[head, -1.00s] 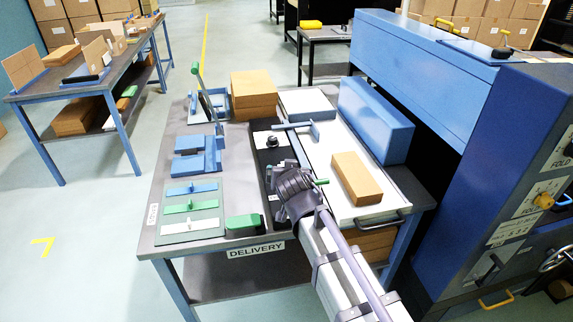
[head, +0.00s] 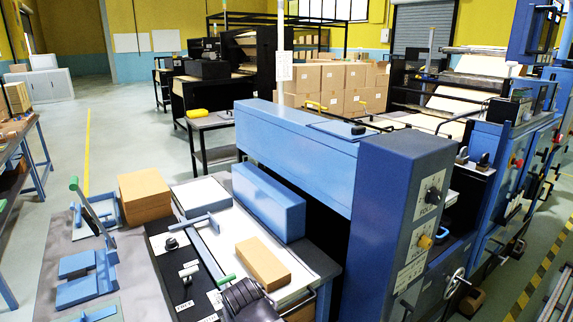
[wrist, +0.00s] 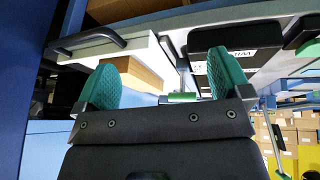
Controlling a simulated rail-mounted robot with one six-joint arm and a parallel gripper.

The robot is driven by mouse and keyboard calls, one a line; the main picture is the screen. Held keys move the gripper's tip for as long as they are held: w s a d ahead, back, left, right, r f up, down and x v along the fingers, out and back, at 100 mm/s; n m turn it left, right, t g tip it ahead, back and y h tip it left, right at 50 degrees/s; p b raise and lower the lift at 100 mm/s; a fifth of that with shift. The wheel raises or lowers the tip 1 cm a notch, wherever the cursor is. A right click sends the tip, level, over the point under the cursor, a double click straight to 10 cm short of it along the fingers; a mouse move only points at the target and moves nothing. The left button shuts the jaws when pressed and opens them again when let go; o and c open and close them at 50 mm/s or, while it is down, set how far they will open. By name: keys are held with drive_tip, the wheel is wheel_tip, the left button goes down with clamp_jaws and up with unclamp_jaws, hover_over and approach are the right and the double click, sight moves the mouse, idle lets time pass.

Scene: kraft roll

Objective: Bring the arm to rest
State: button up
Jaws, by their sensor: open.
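My gripper shows in the wrist view (wrist: 162,82), with two green fingertips spread apart. A short green handle (wrist: 182,97) shows between the tips in the picture; it looks to be beyond them, not gripped. In the head view, a dark part of my arm (head: 246,298) is at the bottom edge, close to the delivery table's front. The fingertips cannot be made out there. A T-shaped blue pusher (head: 196,222) with a green handle end lies along the left edge of the white tray (head: 238,232), left of my arm.
A kraft block (head: 263,264) lies on the tray, with a long blue block (head: 268,200) behind it. A brown stack (head: 145,196) and blue fixtures (head: 88,278) stand left. A blue machine cabinet (head: 395,200) rises close on the right. Open floor (head: 140,130) lies beyond the table.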

drive_tip(key=s+d+r+m+g+p, duration=0.2)
drive_tip(key=d, duration=1.2)
drive_tip(key=s+d+r+m+g+p, duration=0.2)
drive_tip(key=d+m+g, duration=0.1)
drive_tip(key=d, duration=1.1)
drive_tip(key=shift+s+d+h+p, duration=0.15)
drive_tip(key=shift+s+h+p, duration=0.2)
drive_tip(key=shift+h, duration=0.05)
